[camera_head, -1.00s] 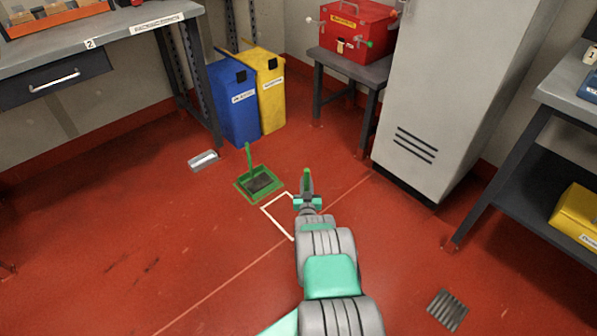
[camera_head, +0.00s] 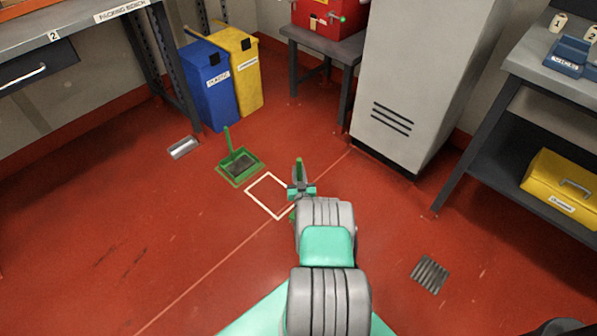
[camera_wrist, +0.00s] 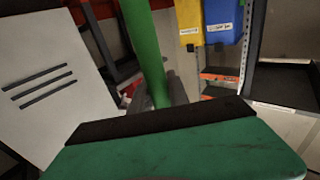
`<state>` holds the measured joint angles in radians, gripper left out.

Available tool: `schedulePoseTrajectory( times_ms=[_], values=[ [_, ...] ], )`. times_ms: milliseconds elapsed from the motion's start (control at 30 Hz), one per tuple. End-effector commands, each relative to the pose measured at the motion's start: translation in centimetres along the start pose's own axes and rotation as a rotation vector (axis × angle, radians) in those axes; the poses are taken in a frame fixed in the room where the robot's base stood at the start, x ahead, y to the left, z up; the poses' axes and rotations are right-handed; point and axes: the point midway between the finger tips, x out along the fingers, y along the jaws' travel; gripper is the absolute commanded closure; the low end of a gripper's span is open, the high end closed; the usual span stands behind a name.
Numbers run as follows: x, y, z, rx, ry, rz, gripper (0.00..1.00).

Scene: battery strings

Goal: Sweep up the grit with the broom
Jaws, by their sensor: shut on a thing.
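My gripper (camera_head: 301,190) is shut on the upright green broom handle (camera_head: 299,168), just right of the white floor outline. In the wrist view, the handle (camera_wrist: 146,45) runs up between the grey fingers (camera_wrist: 166,94). The broom's lower end is mostly hidden by my arm, with a bit of green showing below the gripper. A green dustpan (camera_head: 221,172) with a dark inside and an upright handle sits on the floor left of the outline. I cannot make out any grit for certain; dark streaks (camera_head: 133,265) mark the floor at the left.
A white square outline (camera_head: 262,204) is on the red floor. A small metal piece (camera_head: 184,147) lies left of the dustpan. Blue (camera_head: 208,90) and yellow (camera_head: 240,75) bins and a grey locker (camera_head: 405,80) stand behind. A floor drain (camera_head: 430,274) is at right. The left floor is open.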

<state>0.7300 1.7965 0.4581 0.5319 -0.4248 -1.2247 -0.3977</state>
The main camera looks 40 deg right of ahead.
Motion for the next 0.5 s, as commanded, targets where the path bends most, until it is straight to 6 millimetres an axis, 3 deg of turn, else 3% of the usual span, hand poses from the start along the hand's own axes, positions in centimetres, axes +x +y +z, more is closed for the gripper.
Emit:
schedulePoseTrajectory(
  times_ms=[500],
  values=[
    [0.02,0.00,0.99,0.000,0.002,0.000,1.00]
  ],
)
